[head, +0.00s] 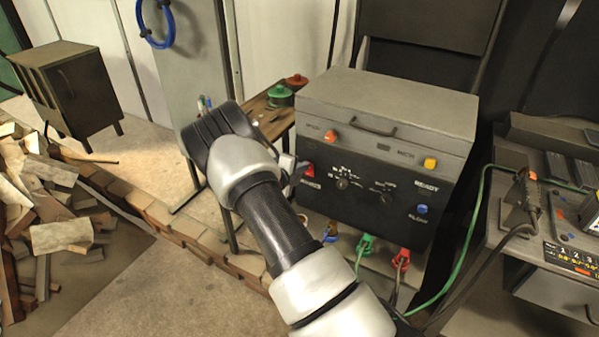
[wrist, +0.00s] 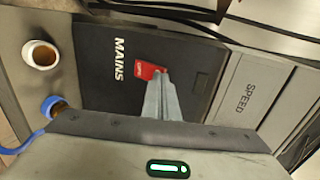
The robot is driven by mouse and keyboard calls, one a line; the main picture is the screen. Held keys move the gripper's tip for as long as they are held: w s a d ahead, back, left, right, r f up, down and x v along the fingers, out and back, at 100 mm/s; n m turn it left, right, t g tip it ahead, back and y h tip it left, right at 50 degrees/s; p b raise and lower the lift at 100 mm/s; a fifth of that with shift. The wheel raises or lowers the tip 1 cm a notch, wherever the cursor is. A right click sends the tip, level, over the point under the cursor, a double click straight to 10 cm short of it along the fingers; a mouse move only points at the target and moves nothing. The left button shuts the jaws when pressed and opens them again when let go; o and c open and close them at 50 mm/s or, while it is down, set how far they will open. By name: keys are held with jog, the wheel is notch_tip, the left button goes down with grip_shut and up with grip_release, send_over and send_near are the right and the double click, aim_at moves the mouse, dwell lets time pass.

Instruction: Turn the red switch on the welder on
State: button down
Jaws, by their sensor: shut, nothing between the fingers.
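The welder (head: 388,145) is a grey box with a dark front panel, in the middle right of the head view. Its red switch (head: 309,170) is at the left of the panel, beside my arm. In the wrist view the red switch (wrist: 147,73) sits beside the word MAINS on the dark panel. My gripper (wrist: 163,80) is shut and empty, its fingertips at the lower right edge of the switch in the picture. I cannot tell whether they touch it. In the head view my gripper (head: 295,172) is partly hidden by my arm, left of the panel.
Knobs and orange, yellow and blue buttons are on the welder. Cables with green and red plugs (head: 402,259) hang below it. A wooden table with red and green pots (head: 280,96) stands behind my arm. Another machine (head: 550,215) is at the right. Scrap wood lies at the left.

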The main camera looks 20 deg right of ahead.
jog(key=shift+w+d+r+g+y+p, duration=0.1)
jog(key=shift+d+r+g+y+p, duration=0.2)
jog(key=shift+p, duration=0.35)
jog(key=shift+w+d+r+y+p, duration=0.1)
jog(key=shift+r+p, duration=0.25)
jog(key=shift+p, duration=0.25)
jog(key=shift+w+d+r+y+p, duration=0.15)
jog(key=shift+r+y+p, duration=0.15)
jog(key=shift+p, duration=0.7)
jog(key=shift+f+b, duration=0.65)
jog(key=shift+b, duration=0.05)
jog(key=shift+r, duration=0.1)
jog(key=shift+r+p, duration=0.65)
jog(key=shift+r, duration=0.05)
